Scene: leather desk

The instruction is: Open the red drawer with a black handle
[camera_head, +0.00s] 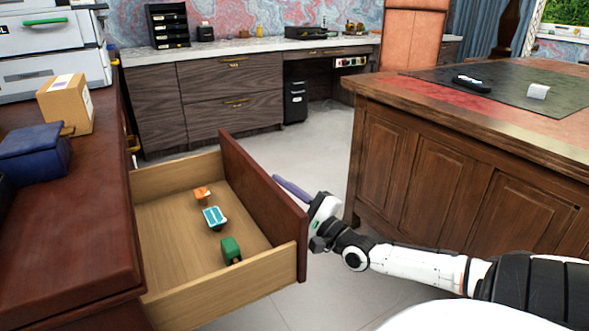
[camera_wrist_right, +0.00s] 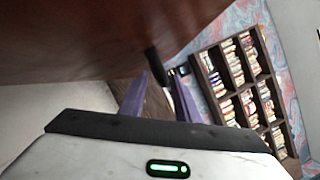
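The red-brown drawer (camera_head: 262,192) is pulled well out of the desk on the left in the head view, its light wooden inside showing. Its front panel faces right, so its handle is hidden there. In the right wrist view the black handle (camera_wrist_right: 154,64) sticks out from the dark red front (camera_wrist_right: 90,40). My right gripper (camera_head: 282,184) is beside the outer face of the front panel. In the wrist view its purple fingers (camera_wrist_right: 162,74) are apart, with the handle at their tips and a gap visible. I cannot tell whether they touch it. My left gripper is not in view.
The drawer holds an orange item (camera_head: 202,193), a blue-white item (camera_head: 214,217) and a green item (camera_head: 231,250). A cardboard box (camera_head: 67,104) and a blue box (camera_head: 33,153) stand on the desktop. A wooden desk (camera_head: 440,165) stands at the right, with floor between.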

